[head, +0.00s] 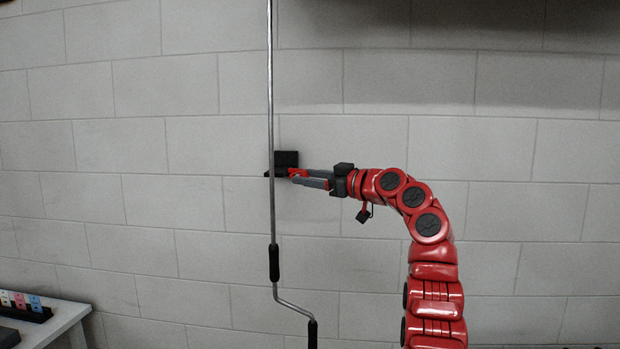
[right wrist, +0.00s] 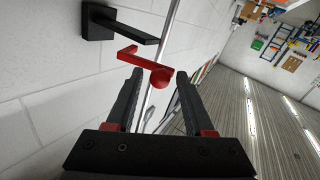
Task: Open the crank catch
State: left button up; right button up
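The crank catch is a black bracket (head: 287,158) on the wall with a red latch arm. In the right wrist view, the black bracket (right wrist: 98,22) reaches out beside the metal crank rod (right wrist: 171,22), and the red latch (right wrist: 143,59) ends in a round red knob (right wrist: 161,78). In the head view, the crank rod (head: 271,110) hangs upright at the catch. My right gripper (head: 297,177) is at the catch from the right; in its wrist view the fingers (right wrist: 159,76) are apart, with the knob between their tips. Contact cannot be told. My left gripper is out of view.
The rod has a black grip (head: 274,262) and bends to a lower grip (head: 312,333). A white table (head: 66,322) with a rack of coloured pieces (head: 25,304) stands at lower left. The pale block wall (head: 110,145) is otherwise bare near the catch.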

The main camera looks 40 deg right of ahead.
jog(key=shift+o, duration=0.3)
jog(key=shift+s, duration=0.1)
jog(key=s+d+b, duration=0.2)
jog(key=s+b, duration=0.3)
jog(key=s, duration=1.2)
jog(key=shift+d+b, duration=0.4)
